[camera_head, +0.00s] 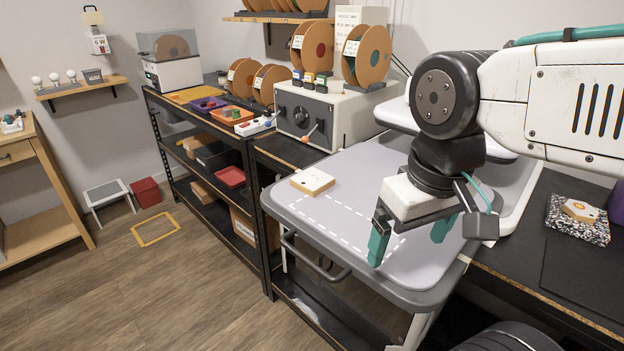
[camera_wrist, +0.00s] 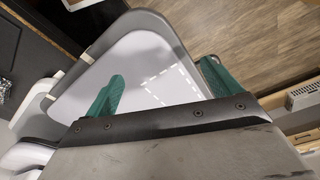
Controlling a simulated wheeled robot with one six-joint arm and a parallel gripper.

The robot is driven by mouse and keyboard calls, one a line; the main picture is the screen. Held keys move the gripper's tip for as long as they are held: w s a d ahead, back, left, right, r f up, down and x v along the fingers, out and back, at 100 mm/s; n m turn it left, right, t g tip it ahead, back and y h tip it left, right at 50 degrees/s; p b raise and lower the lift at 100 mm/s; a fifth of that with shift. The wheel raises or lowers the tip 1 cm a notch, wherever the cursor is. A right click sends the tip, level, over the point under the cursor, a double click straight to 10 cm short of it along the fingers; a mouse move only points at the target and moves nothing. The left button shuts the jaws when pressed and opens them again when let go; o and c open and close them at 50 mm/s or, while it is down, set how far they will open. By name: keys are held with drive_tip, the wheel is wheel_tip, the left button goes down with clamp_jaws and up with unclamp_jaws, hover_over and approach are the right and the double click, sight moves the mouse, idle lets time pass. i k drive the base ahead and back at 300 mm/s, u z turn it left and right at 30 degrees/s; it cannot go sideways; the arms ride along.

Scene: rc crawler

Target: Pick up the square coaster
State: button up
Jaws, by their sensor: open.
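The square coaster (camera_head: 312,181), pale wood with a whitish top, lies flat near the left back part of a grey tray-like surface (camera_head: 345,165). My gripper (camera_head: 408,240) is open and empty, with its two green fingers apart. It hangs over the front right part of the grey surface, to the right of the coaster and nearer the camera, apart from it. In the wrist view, the gripper (camera_wrist: 163,82) shows both green fingers over the grey surface and its dashed white line. The coaster does not show in the wrist view.
A six-sided piece (camera_head: 581,210) lies on a speckled slab (camera_head: 577,222) at the right. A grey machine (camera_head: 335,112) with spools stands behind the grey surface. A shelf rack (camera_head: 205,150) stands at the left. The grey surface between gripper and coaster looks clear.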

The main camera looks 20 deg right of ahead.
sight(312, 181)
drive_tip(key=k, duration=0.5)
drive_tip(key=u, duration=2)
drive_tip(key=i, duration=1.5)
drive_tip(key=z, duration=2.5)
